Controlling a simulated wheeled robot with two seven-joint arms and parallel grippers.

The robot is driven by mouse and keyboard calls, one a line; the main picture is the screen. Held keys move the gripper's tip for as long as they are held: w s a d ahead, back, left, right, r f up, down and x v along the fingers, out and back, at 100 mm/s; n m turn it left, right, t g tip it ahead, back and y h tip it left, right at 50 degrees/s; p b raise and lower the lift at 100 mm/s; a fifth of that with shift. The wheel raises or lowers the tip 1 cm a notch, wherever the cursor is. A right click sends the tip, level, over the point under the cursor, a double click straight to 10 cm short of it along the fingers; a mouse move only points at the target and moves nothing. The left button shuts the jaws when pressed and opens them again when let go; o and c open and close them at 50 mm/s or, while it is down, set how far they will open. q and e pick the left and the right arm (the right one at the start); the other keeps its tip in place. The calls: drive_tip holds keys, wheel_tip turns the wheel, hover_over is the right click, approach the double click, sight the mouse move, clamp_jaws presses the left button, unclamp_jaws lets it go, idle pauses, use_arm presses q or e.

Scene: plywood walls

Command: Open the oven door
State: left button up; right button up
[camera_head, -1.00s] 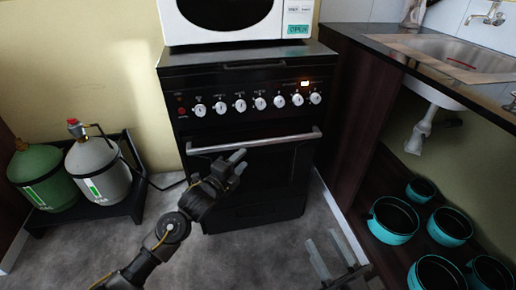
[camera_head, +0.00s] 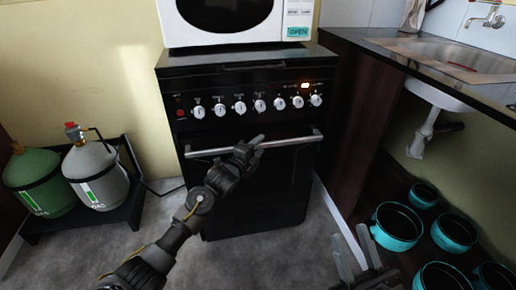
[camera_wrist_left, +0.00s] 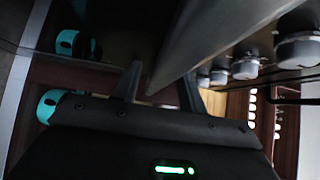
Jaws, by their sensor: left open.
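The black oven (camera_head: 250,182) stands against the wall, its door closed. A silver bar handle (camera_head: 215,150) runs across the top of the door, below a row of white knobs. My left gripper (camera_head: 257,143) is at the handle, right of its middle. In the left wrist view the handle (camera_wrist_left: 205,40) runs between the open fingers (camera_wrist_left: 160,85); I cannot tell whether they touch it. My right gripper (camera_head: 355,255) is low at the bottom right, its two fingers apart, away from the oven and empty.
A white microwave (camera_head: 290,12) sits on top of the oven. Gas bottles (camera_head: 97,175) stand on a black stand at the left. A dark counter with a sink (camera_head: 450,55) is at the right, with several teal pots (camera_head: 397,226) below. The floor before the oven is clear.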

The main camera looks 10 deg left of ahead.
use_arm(q)
clamp_jaws()
